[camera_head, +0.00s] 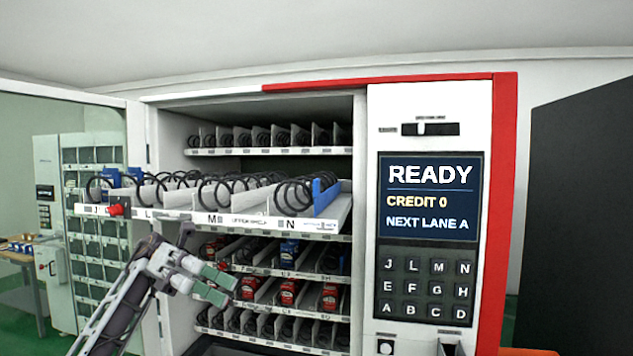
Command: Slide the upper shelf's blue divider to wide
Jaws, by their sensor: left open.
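The upper shelf (250,222) is pulled out of the vending machine, with black spiral coils and grey dividers on it. A blue divider (325,194) stands upright near its right end, beside the coil of the lane marked N. More blue parts (112,177) show at the shelf's left end, partly behind coils. My left gripper (220,287) is open and empty, in front of and below the shelf, left of the blue divider and apart from it. My right gripper is out of view.
A red knob (117,210) sits on the shelf's front left. Lower shelves hold red boxes (289,291) and a blue box (289,250). The open glass door (60,115) is at left; the display and keypad panel (428,200) is at right.

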